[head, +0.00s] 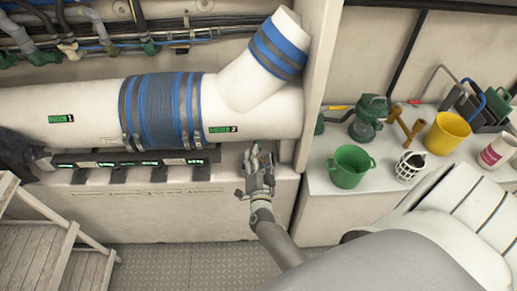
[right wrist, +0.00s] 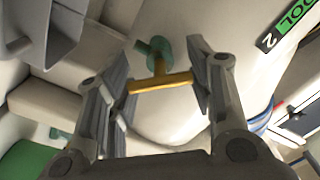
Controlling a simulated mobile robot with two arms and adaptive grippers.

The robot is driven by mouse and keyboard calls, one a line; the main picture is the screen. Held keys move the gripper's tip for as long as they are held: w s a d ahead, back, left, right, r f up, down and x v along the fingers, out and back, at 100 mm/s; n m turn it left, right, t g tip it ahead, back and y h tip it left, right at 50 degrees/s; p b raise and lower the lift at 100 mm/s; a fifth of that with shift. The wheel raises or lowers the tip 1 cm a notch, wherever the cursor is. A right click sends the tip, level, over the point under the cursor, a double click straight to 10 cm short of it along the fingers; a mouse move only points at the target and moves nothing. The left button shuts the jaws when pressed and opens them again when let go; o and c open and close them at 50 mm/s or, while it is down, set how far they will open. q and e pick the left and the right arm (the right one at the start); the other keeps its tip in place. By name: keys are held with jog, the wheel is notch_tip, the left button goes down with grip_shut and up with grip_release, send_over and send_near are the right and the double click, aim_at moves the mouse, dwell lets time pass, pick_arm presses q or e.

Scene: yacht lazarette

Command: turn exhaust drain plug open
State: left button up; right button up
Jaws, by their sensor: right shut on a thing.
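The exhaust drain plug shows in the right wrist view as a yellow T-shaped handle (right wrist: 160,82) with a green fitting (right wrist: 153,48) behind it, against the white exhaust pipe. My right gripper (right wrist: 162,84) has one finger at each end of the yellow crossbar and is shut on it. In the head view my right gripper (head: 258,162) is just below the right end of the large white pipe (head: 262,112) and mostly hides the plug.
A white upright panel (head: 318,70) stands between pipe and counter. Wooden steps (head: 35,250) are at lower left. Grated floor (head: 150,268) is clear.

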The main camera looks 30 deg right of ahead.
jog(key=shift+a+n, duration=0.1)
jog(key=shift+n, duration=0.2)
dwell(0.4)
jog(key=o, duration=1.2)
jog(key=shift+w+f, duration=0.1)
jog(key=shift+c, duration=0.2)
